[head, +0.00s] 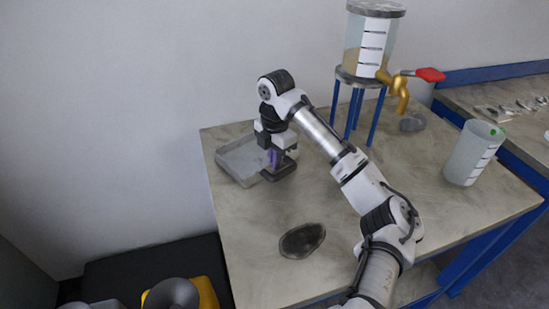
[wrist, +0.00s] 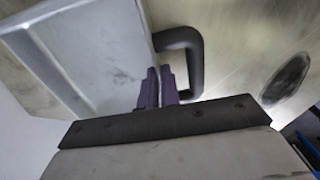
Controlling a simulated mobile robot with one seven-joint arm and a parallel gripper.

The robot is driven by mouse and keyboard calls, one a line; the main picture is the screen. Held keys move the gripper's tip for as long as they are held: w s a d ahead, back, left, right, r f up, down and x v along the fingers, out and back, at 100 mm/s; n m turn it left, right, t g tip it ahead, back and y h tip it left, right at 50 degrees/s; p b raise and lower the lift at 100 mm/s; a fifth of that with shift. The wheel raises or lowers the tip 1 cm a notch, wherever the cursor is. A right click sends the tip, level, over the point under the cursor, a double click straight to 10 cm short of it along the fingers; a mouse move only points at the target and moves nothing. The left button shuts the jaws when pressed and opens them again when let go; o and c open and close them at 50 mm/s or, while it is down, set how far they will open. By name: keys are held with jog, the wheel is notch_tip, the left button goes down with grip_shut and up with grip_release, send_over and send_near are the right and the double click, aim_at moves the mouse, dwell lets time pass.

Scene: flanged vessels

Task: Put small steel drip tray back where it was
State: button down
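The small steel drip tray (head: 234,166) is a shallow grey pan at the back left corner of the table; it fills the upper left of the wrist view (wrist: 90,50). A black U-shaped handle (wrist: 193,65) stands out from its side. My gripper (head: 274,158) points down at the tray's right side. In the wrist view its purple fingers (wrist: 158,75) are close together at the tray's rim beside the handle, and the thin rim seems to run between them. The fingers hide the contact. I cannot tell whether the tray touches the table.
A dark oval patch (head: 302,240) lies on the table (head: 250,270) near the front. A clear vessel (head: 370,45) with a brass tap (head: 398,88) stands on a blue-legged stand behind. A graduated beaker (head: 473,153) is at the right. The table's middle is partly under my arm.

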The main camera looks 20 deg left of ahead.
jog(key=shift+f, duration=0.15)
jog(key=c, duration=1.6)
grip_release()
notch_tip(320, 180, up, 12)
jog(key=shift+w+d+r, duration=0.1)
jog(key=shift+r, duration=0.1)
